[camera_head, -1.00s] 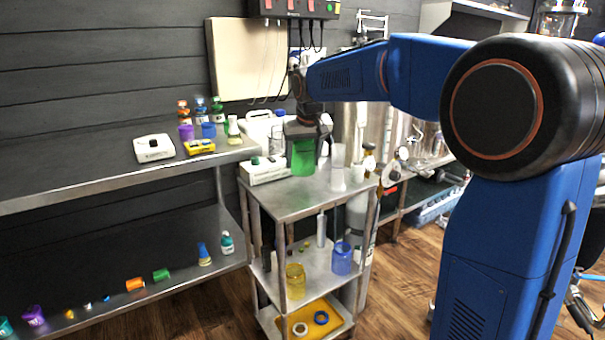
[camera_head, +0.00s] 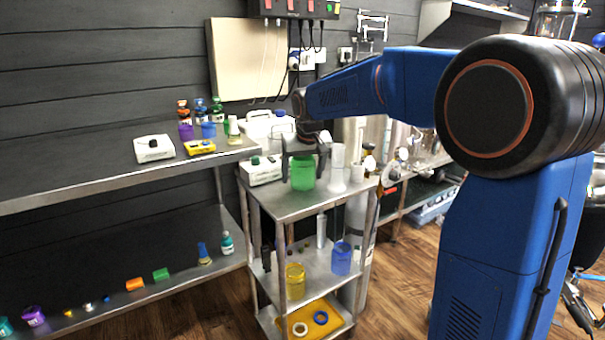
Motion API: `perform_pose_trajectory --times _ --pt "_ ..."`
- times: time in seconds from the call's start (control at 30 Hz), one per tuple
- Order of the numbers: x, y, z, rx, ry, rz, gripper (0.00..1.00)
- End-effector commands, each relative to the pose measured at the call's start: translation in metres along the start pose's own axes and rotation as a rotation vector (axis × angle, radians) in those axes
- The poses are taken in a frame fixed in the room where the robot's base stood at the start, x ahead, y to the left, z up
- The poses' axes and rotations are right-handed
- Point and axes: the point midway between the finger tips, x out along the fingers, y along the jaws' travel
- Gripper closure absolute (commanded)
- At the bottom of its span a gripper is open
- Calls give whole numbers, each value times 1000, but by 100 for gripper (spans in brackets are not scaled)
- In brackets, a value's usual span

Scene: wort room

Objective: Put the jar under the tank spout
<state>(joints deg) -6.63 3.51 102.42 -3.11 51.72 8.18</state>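A green jar (camera_head: 303,174) is upright in the head view, over the top of the steel cart (camera_head: 285,205). My gripper (camera_head: 303,172) points down, with one dark finger on each side of the jar. It appears shut on the jar, though finger contact is too small to see clearly. I cannot tell whether the jar's base touches the cart top. Steel tanks (camera_head: 375,133) stand behind and to the right of the cart, partly hidden by my arm. I cannot make out a spout clearly.
A yellow jar (camera_head: 295,281) and a blue jar (camera_head: 342,259) are on the cart's middle shelf. The steel bench (camera_head: 110,165) at left holds bottles and boxes.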

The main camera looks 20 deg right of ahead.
Motion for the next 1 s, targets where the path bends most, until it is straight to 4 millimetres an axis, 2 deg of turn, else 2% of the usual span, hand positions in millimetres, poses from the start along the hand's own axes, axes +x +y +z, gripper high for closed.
perform_pose_trajectory --times 0.27,0.37,0.57,0.8,1.0 --pt "-1 0 -1 0 0 0 24" --pt "-8 0 -1 0 1 0 24" --pt "-39 0 -2 0 3 -1 24" --pt "-86 0 -2 0 2 0 24" --pt "-112 0 -1 0 2 0 24"
